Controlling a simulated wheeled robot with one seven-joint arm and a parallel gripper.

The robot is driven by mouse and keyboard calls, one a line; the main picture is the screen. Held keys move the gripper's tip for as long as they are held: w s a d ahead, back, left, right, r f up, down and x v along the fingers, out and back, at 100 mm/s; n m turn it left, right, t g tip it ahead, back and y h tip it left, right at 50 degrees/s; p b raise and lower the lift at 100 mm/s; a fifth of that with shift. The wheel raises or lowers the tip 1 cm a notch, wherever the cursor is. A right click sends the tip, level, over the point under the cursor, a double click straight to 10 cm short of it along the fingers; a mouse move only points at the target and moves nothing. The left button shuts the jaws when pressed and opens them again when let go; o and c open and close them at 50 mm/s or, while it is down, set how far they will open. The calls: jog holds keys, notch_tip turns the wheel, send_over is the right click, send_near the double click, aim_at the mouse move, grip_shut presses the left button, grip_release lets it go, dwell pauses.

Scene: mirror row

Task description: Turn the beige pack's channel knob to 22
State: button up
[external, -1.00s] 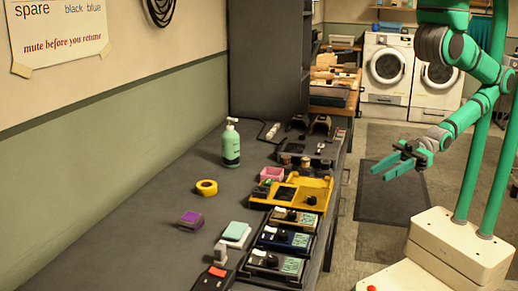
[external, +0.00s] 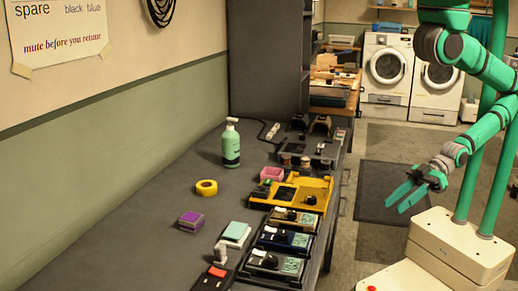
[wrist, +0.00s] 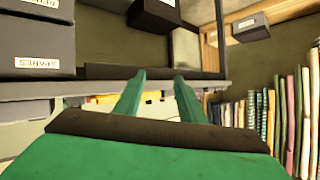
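Several small packs with dark knobs and pale green panels lie in a row of dark trays along the table's right edge in the external view. The farthest of these packs (external: 294,217) looks beige; the middle one (external: 285,239) looks dark blue, and the nearest (external: 274,264) greyish. Their knob markings are too small to read. My gripper (external: 394,207) is open and empty, right of the table and apart from the packs. Its two green fingers also show spread in the wrist view (wrist: 159,76), where no pack is seen.
A yellow tray (external: 323,187) lies beyond the packs. A pump bottle (external: 231,147), yellow tape roll (external: 206,187) and purple block (external: 190,221) stand on the dark table (external: 130,235). The wrist view shows a shelf with boxes (wrist: 38,57) and books (wrist: 290,120). Floor is clear beside the table.

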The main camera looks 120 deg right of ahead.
jog(key=w+a+f+m+g, duration=0.2)
jog(key=a+f, duration=0.2)
jog(key=a, duration=0.4)
jog(key=w+a+f+m+g, duration=0.1)
jog(key=a+f+m+g, duration=0.1)
jog(key=a+f, duration=0.35)
jog(key=w+a+r+m+g, duration=0.3)
jog(key=w+a+r+g, duration=0.15)
jog(key=w+a, duration=0.85)
jog(key=w+d+r+m, duration=0.2)
jog(key=w+d+r, duration=0.15)
jog(key=w, duration=0.45)
jog(key=m+g+h, duration=0.4)
jog(key=m+g, duration=0.1)
jog(key=m, duration=0.2)
send_near(293, 214)
jog(key=x, duration=0.7)
jog(key=shift+d+f, duration=0.2)
jog(key=shift+d, duration=0.05)
grip_shut()
